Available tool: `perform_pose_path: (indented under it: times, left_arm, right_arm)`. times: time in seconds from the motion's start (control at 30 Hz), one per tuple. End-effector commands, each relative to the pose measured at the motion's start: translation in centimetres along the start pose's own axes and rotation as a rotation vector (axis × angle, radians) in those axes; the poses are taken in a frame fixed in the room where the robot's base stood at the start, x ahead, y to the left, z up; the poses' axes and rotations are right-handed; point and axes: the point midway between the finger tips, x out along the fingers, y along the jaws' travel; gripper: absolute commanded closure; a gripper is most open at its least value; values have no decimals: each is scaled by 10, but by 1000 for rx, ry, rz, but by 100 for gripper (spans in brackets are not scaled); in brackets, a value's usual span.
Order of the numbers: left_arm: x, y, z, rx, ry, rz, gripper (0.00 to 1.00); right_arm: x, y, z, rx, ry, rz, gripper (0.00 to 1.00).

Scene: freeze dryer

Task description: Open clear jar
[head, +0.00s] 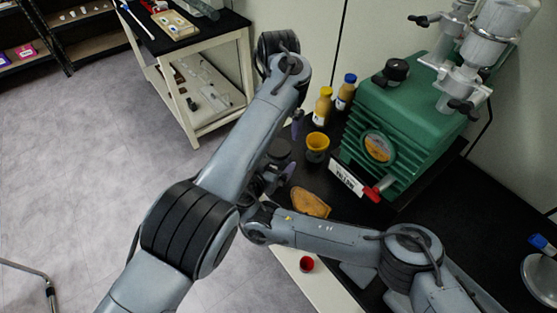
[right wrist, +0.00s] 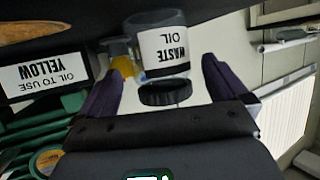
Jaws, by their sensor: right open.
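The clear jar (right wrist: 150,22) has a white "WASTE OIL" label and a black ribbed lid (right wrist: 165,93). It appears upside down in the right wrist view. In the head view its round dark lid (head: 280,150) shows between my arms, and the body is mostly hidden. My right gripper (right wrist: 158,86) is open, with one purple finger on each side of the lid and gaps between; I see no contact. In the head view my right gripper (head: 277,173) is just in front of the lid. My left gripper (head: 298,122) is mostly hidden by its own arm; only a purple part shows.
A yellow-rimmed cup (head: 317,148) stands close right of the jar, with two capped bottles (head: 322,106) behind. A green pump (head: 400,130) with an "OIL TO USE YELLOW" sign (head: 346,178) fills the right. A brown pad (head: 310,202) and red cup (head: 306,264) lie nearer.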

Motion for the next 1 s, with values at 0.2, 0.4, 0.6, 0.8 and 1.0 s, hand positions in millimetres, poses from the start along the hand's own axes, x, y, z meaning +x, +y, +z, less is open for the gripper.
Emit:
perform_pose_path:
  times: [0.2, 0.4, 0.6, 0.8, 1.0]
  left_arm:
    - [0, 0, 0, 0, 0, 0, 5]
    - [0, 0, 0, 0, 0, 0, 5]
    - [0, 0, 0, 0, 0, 0, 5]
    - [0, 0, 0, 0, 0, 0, 5]
    - [0, 0, 0, 0, 0, 0, 5]
  right_arm:
    - [28, 0, 1, -1, -1, 1, 0]
    - [41, 0, 1, -1, -1, 0, 0]
    - [44, 0, 1, 0, -1, -2, 0]
    - [44, 0, 0, -1, -1, -2, 6]
    - [44, 0, 0, -1, -1, -1, 37]
